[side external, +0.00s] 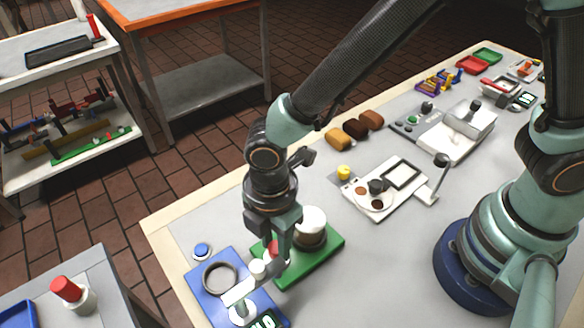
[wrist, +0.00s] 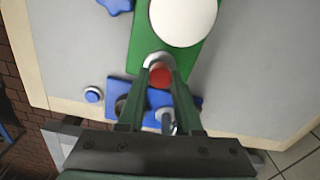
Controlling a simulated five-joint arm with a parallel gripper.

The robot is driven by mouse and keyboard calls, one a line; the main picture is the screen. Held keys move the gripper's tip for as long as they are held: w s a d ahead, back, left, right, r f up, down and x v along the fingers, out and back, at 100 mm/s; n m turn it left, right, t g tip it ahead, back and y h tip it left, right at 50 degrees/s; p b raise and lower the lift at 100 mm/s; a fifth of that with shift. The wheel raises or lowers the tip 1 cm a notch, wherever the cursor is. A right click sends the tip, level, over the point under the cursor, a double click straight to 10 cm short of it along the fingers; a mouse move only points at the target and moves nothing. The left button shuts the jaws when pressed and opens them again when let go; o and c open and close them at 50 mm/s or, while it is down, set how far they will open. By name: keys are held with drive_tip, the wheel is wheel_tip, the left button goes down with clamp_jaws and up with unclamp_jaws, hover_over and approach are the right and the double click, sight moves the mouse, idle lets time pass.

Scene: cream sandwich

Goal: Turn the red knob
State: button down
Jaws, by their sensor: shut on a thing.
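The red knob (wrist: 160,76) sits at the near end of the green base (wrist: 186,54) in the wrist view, between my two fingers. My gripper (wrist: 159,67) is shut on it, with one finger on each side. In the side external view, part of the red knob (side external: 271,248) shows beside my gripper (side external: 278,262), at the left end of the green base (side external: 325,248). My fingers hide the rest of the knob there. A white-topped round container (side external: 311,221) stands on the green base behind the knob.
A blue device (side external: 205,292) with a dark ring (side external: 220,277) and a small display lies close to my gripper. A blue button (side external: 202,250) is beside it. A white plate device (side external: 385,190) and several brown blocks (side external: 356,128) lie farther back. Bare table lies right of the green base.

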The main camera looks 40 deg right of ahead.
drive_tip(key=m, duration=0.5)
drive_tip(key=shift+m, duration=0.3)
drive_tip(key=m, duration=0.6)
drive_tip(key=shift+r, duration=0.1)
drive_tip(key=m, duration=0.5)
drive_tip(key=shift+m, duration=0.4)
drive_tip(key=m, duration=0.5)
drive_tip(key=shift+m, duration=0.3)
drive_tip(key=c, duration=0.6)
unclamp_jaws()
